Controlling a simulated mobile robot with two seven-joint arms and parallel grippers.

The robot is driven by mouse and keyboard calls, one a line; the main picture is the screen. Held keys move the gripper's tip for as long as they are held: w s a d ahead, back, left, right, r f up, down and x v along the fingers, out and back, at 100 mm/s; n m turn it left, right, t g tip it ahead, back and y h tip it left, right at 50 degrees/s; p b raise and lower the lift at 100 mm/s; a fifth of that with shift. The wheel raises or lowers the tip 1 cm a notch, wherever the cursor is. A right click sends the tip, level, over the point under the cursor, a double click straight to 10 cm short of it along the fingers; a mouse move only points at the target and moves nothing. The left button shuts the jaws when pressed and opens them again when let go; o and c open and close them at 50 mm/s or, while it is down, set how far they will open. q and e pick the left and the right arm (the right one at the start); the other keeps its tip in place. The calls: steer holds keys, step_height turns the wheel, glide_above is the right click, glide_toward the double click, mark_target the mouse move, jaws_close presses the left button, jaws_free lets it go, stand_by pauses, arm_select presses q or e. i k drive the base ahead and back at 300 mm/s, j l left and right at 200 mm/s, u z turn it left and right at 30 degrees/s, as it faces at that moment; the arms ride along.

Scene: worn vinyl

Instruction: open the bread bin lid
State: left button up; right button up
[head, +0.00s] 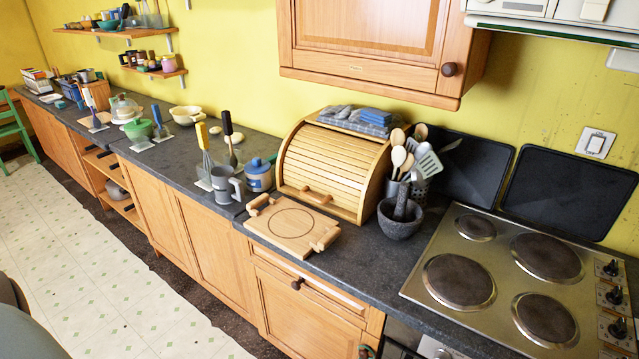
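The wooden bread bin (374,171) stands on the dark worktop near the wall, right of the picture's middle. Its slatted roll-top lid (335,160) is down and looks shut. A wooden handle (315,195) runs along the lid's lower edge. The inside of the bin is hidden. Neither of my grippers shows in the head view.
A wooden board (292,228) lies right in front of the bin. A blue pot (259,176) and grey mug (225,187) stand left. A mortar (399,222) and utensil holder (420,185) stand close right, before the hob (500,262). Folded cloths (354,121) lie on top.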

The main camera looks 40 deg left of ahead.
mark_target(321, 186)
steer(key=i+j, duration=0.1)
steer(key=j, duration=0.25)
steer(key=i+j+u, duration=0.15)
steer(key=j, duration=0.55)
steer(key=i+j+u, duration=0.1)
steer(key=j, duration=0.2)
steer(key=i, duration=0.05)
